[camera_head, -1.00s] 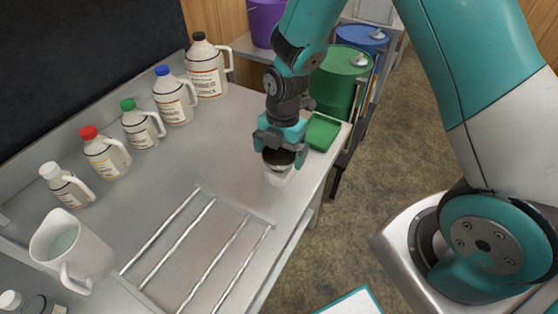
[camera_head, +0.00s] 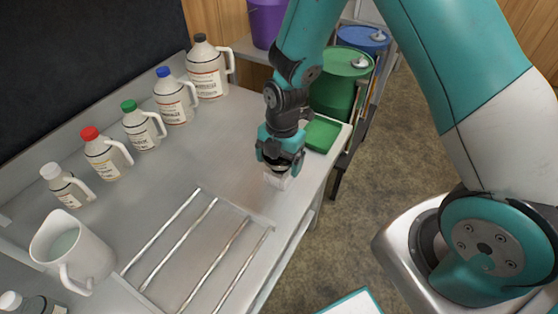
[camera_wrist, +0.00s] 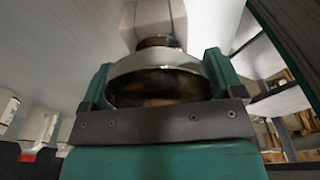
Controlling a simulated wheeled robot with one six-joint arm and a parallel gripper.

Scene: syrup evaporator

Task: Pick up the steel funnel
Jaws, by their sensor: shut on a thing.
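The steel funnel (camera_wrist: 158,62) fills the middle of the wrist view as a shiny round rim with a dark, reflective inside. My gripper (camera_wrist: 160,80) is shut on it, with one finger at each side of the rim. In the head view, my gripper (camera_head: 279,163) points down near the right edge of the bench and mostly hides the funnel. A small white block-like stand (camera_head: 279,182) shows just below the gripper; it also shows in the wrist view (camera_wrist: 155,18) beyond the funnel. I cannot tell whether the funnel still touches it.
A green tray (camera_head: 322,134) lies just behind my gripper. A row of capped jugs (camera_head: 140,127) stands along the back, a white pitcher (camera_head: 72,252) at the left. A metal rod rack (camera_head: 195,250) lies in front. Green drum (camera_head: 340,85) stands beyond the bench.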

